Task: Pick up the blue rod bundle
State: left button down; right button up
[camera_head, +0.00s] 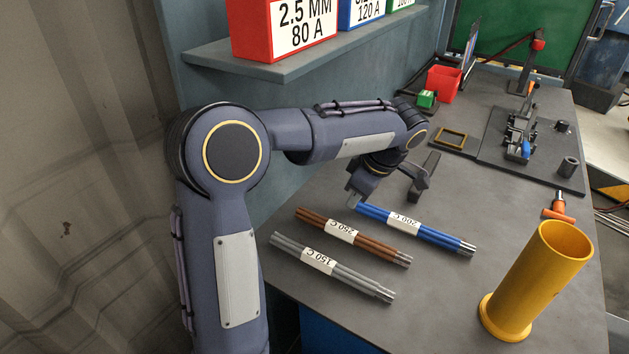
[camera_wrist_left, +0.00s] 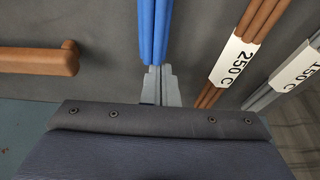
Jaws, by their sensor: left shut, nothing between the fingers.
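The blue rod bundle (camera_head: 415,229) lies on the grey table with a white "200 C" label around it and silver ends at lower right. In the left wrist view its blue rods (camera_wrist_left: 154,28) run up from the fingertips. My left gripper (camera_head: 355,199) is at the bundle's upper-left end in the head view. In the left wrist view its fingers (camera_wrist_left: 158,82) are together with nothing held between them. They overlap the near end of the rods; whether they touch is unclear. My right gripper is not in view.
The brown "250 C" bundle (camera_head: 378,246) and grey "150 C" bundle (camera_head: 352,276) lie alongside. A yellow tube holder (camera_head: 535,280) stands at right. A brown cylindrical handle (camera_wrist_left: 35,61) lies left of the fingers in the wrist view. A shelf (camera_head: 290,62) hangs above my arm.

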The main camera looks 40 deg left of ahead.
aim_at(471, 252)
pick_arm(q)
jog(key=w+d+p, duration=0.1)
jog(key=d, duration=0.7)
jog(key=w+d+p, duration=0.1)
jog(key=d+p, duration=0.1)
jog(key=d, duration=0.6)
jog(key=d+p, duration=0.2)
jog(key=d, duration=0.7)
jog(key=shift+w+d+r, duration=0.1)
jog(key=shift+w, duration=0.3)
jog(key=shift+d+p, duration=0.15)
jog(key=shift+p, duration=0.15)
